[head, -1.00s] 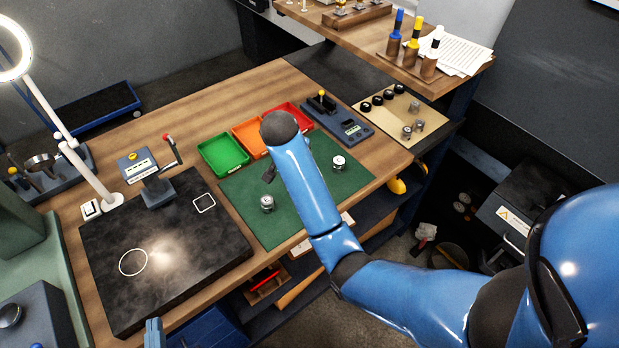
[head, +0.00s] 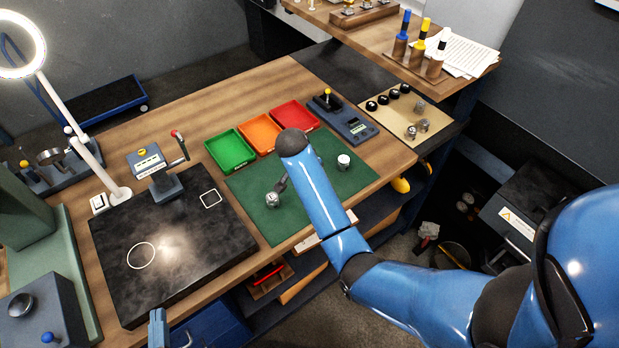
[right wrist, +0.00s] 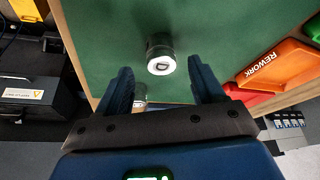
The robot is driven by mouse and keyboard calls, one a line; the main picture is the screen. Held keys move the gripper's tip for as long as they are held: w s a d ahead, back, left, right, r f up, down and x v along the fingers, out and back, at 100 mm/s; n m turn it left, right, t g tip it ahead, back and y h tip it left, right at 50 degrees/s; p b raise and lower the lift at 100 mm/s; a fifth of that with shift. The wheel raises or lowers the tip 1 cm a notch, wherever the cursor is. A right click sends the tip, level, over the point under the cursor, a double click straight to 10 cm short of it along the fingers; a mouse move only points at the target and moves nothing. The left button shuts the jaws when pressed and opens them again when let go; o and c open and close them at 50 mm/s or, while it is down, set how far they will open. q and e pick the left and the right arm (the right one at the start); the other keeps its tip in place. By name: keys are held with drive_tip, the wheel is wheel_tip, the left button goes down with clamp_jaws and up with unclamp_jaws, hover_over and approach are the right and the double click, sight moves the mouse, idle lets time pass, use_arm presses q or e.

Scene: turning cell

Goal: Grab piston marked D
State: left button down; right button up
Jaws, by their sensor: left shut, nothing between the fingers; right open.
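A metal piston (right wrist: 160,56) with a white top marked D stands upright on the green mat in the right wrist view. It lies ahead of my right gripper (right wrist: 166,84), whose fingers are open and apart from it. In the head view it appears to be the left piston (head: 272,200), though its letter is too small to read there. A second piston (head: 343,161) stands farther right on the mat. My right forearm covers part of the mat, with only a dark bit of gripper showing. My left gripper (head: 157,330) is shut and empty at the bottom edge.
Green (head: 230,150), orange (head: 260,134) and red (head: 295,115) trays line the mat's (head: 250,222) back edge. A dark plate (head: 190,265) lies to the left. Several small parts lie on a beige board (head: 425,112) at the right.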

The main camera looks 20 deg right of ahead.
drive_tip(key=shift+p+x, duration=0.4)
drive_tip(key=shift+x, duration=1.5)
drive_tip(key=shift+a, duration=0.15)
drive_tip(key=c, duration=1.2)
drive_tip(key=shift+r, duration=0.15)
